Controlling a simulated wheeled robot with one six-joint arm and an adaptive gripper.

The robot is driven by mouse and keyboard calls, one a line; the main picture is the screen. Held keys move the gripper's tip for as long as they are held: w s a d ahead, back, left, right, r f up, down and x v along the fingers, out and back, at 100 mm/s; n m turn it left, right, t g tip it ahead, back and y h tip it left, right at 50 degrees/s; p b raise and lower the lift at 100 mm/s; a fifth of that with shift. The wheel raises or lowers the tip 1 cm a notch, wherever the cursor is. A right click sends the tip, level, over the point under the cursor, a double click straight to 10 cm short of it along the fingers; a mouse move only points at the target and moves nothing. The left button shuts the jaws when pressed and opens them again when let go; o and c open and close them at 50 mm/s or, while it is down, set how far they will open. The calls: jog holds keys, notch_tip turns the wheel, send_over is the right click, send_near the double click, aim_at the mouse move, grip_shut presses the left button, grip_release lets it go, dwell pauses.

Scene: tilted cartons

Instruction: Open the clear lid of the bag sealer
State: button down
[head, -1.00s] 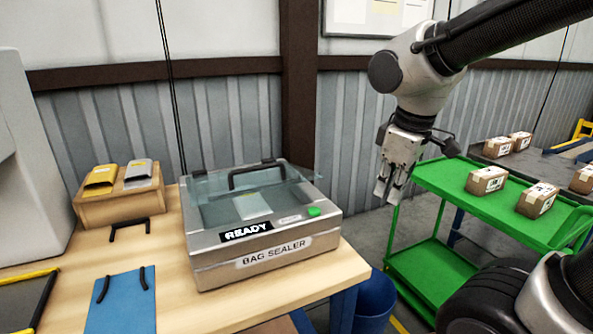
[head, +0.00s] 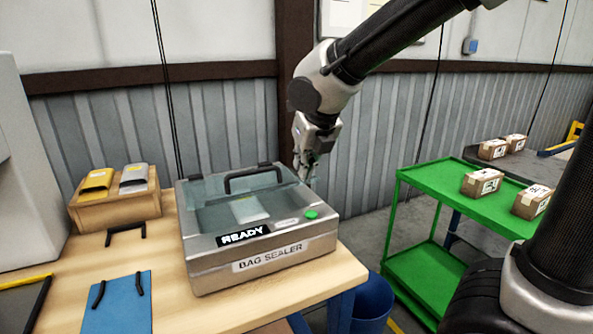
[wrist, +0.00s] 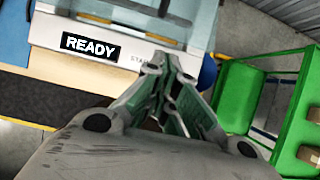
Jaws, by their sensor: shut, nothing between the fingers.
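The bag sealer (head: 262,262) is a grey box on the wooden bench, with a "READY" display and a green button on its front. A pale flat item shows through the lid. My gripper (head: 305,172) is behind the sealer's right rear corner, apart from the handle, its tips partly hidden. In the wrist view my gripper (wrist: 172,75) is shut and empty, with the sealer's front panel (wrist: 130,50) beyond it.
A wooden holder (head: 117,207) with yellow and grey pouches stands left of the sealer. A blue mat (head: 118,305) with black handles lies in front of it. A green cart (head: 440,190) with cartons stands at right. A blue bin (head: 372,300) is below the bench's right edge.

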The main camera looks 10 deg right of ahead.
aim_at(290, 184)
jog(key=x, duration=0.9)
jog(key=shift+f, duration=0.45)
jog(key=r, duration=0.2)
jog(key=w+r, duration=0.1)
jog(key=r, duration=0.1)
jog(key=shift+w+a, duration=0.15)
jog(key=shift+a, duration=0.05)
jog(key=shift+w+r, duration=0.1)
jog(key=shift+r, duration=0.2)
